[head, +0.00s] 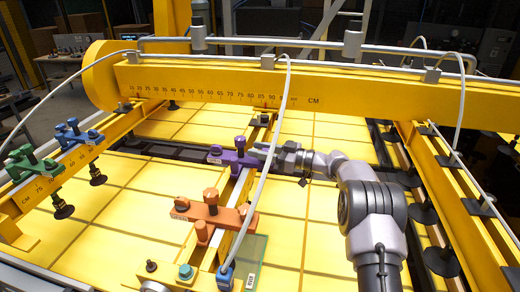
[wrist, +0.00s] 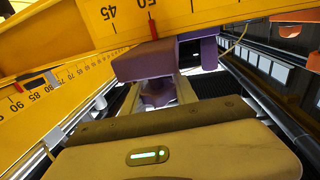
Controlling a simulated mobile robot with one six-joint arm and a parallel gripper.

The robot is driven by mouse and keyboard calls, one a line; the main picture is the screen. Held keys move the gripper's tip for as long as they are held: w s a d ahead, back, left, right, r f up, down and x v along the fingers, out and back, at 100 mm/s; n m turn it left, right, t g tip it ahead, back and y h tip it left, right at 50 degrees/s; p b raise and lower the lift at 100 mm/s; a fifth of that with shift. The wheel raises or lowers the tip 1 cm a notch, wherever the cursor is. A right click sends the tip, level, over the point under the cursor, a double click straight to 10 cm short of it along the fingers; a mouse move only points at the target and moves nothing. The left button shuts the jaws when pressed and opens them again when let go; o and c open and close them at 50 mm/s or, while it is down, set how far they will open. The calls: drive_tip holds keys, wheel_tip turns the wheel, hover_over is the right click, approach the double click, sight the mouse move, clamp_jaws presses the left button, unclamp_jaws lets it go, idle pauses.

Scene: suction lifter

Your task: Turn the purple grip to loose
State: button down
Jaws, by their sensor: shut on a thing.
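The purple grip (head: 230,158) sits on the middle rail in the head view, with a knob on top and a pale label on its left end. My gripper (head: 260,152) reaches it from the right and is shut on its right part. In the wrist view the purple grip (wrist: 143,63) fills the upper middle, and my gripper's fingers (wrist: 160,95) close around a purple piece under it. The red pointer (wrist: 152,27) stands near the 50 mark on the yellow scale. Whether the grip is tight or loose cannot be told.
An orange grip (head: 212,213) stands nearer on the same rail. Green (head: 30,163) and blue (head: 75,133) grips sit on the left rail. A white hose (head: 268,165) hangs across the rail close to my gripper. A yellow scaled beam (head: 320,88) spans behind.

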drive_tip(key=shift+s+n+g+y, duration=0.15)
drive_tip(key=shift+n+g+y, duration=0.15)
drive_tip(key=shift+n+g, duration=0.6)
drive_tip(key=shift+g, duration=0.4)
drive_tip(key=c, duration=1.2)
unclamp_jaws()
drive_tip(key=shift+c, duration=0.2)
drive_tip(key=s+d+b, duration=0.1)
drive_tip(key=s+d, duration=0.1)
drive_tip(key=d, duration=0.9)
drive_tip(key=shift+d, duration=0.4)
drive_tip(key=shift+o, duration=0.5)
